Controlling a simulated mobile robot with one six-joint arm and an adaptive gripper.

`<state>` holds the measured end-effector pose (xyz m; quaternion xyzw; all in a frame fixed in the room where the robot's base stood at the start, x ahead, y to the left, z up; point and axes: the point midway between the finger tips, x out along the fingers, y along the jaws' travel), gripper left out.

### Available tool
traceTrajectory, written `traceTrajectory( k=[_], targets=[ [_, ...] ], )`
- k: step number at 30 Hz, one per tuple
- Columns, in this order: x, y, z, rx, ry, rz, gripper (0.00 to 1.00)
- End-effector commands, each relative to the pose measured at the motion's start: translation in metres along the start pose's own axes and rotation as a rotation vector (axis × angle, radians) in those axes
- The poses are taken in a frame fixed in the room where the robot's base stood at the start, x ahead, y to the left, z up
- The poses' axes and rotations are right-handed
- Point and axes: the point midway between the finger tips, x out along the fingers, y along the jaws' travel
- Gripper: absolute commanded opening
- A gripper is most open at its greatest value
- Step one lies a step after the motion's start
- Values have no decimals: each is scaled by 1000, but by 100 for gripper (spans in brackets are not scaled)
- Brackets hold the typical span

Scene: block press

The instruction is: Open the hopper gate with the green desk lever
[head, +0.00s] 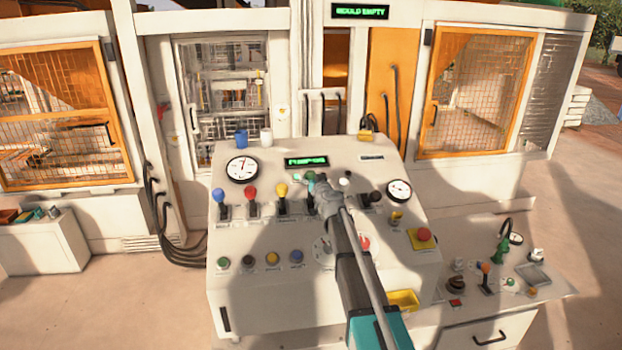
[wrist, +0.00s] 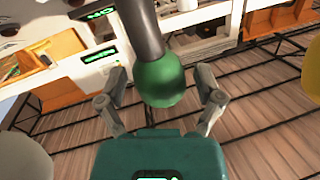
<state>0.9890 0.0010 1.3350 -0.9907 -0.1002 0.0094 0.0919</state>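The green desk lever (head: 310,176) stands in the row of coloured levers on the sloping desk, partly hidden by my gripper (head: 318,184) in the head view. In the wrist view, its round green knob (wrist: 161,83) on a dark stem sits between the two fingers of my gripper (wrist: 162,76). The fingers are apart, with a visible gap on each side of the knob, so the gripper is open around it. The hopper gate cannot be made out with certainty.
Blue (head: 219,196), red (head: 251,194) and yellow (head: 282,191) levers stand to the left. A red stop button (head: 424,235) is at the right. A lit screen (head: 360,12) above reads "MOULD EMPTY". Blue (head: 241,138) and white (head: 266,136) cups stand on the desk's back edge.

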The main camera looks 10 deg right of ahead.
Motion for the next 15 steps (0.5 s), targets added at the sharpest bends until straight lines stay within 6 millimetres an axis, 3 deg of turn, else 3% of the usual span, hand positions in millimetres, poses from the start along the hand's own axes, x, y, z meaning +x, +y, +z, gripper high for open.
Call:
traceTrajectory(
  k=[1,12,15],
  targets=[
    [0,0,0,0,0,0,66],
    [0,-1,0,0,0,-1,0],
    [-1,-1,0,0,0,-1,0]
  ],
)
